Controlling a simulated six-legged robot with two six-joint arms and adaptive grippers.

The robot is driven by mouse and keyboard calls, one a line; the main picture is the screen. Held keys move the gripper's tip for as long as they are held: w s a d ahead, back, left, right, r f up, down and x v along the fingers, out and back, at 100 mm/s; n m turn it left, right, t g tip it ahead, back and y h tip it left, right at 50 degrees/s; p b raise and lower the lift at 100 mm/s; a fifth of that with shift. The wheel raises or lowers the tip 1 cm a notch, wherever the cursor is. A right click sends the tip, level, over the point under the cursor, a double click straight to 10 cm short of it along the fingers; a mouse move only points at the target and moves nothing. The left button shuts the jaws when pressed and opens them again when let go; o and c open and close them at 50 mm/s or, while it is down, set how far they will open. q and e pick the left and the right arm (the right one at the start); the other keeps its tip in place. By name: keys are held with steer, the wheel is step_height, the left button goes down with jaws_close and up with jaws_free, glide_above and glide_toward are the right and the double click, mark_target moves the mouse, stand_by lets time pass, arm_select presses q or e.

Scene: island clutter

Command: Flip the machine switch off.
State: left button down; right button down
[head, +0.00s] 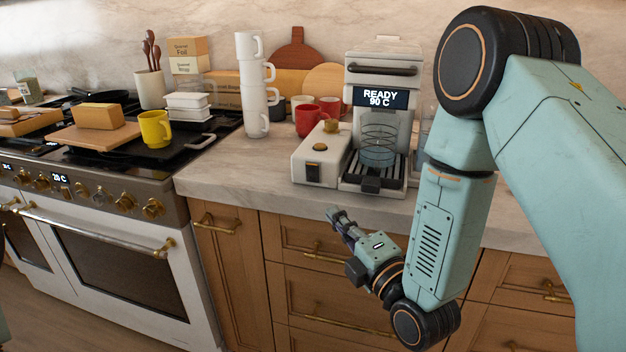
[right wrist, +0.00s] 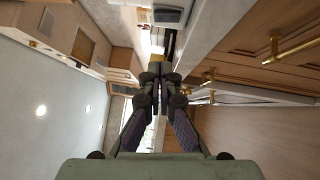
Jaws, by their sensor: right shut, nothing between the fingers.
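The coffee machine (head: 382,120) stands on the counter, its display reading "READY 90 C". At its left is a low white box section with a round brass knob on top and a small black switch (head: 313,172) on its front face. I cannot tell which way the switch is set. My right gripper (head: 335,216) is shut and empty, in front of the drawers, below the counter edge and apart from the switch. The right wrist view shows its fingers together (right wrist: 158,68), with part of a white appliance (right wrist: 165,14) beyond. My left gripper is not in view.
Red mugs (head: 308,120) and a stack of white mugs (head: 250,85) stand left of the machine. The stove (head: 100,235) holds a yellow mug (head: 155,128) and boards. The counter's front edge (head: 235,185) lies above brass-handled drawers; the counter left of the machine is partly clear.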

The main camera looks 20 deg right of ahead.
steer(key=shift+a+r, duration=0.1)
steer(key=shift+a, duration=0.1)
glide_toward(306, 168)
steer(key=a, duration=0.3)
steer(key=w, duration=0.2)
steer(key=w+d, duration=0.1)
steer(key=w+d+b, duration=0.1)
steer(key=w, duration=0.1)
steer(key=shift+w+r, duration=0.2)
steer(key=shift+w, duration=0.15)
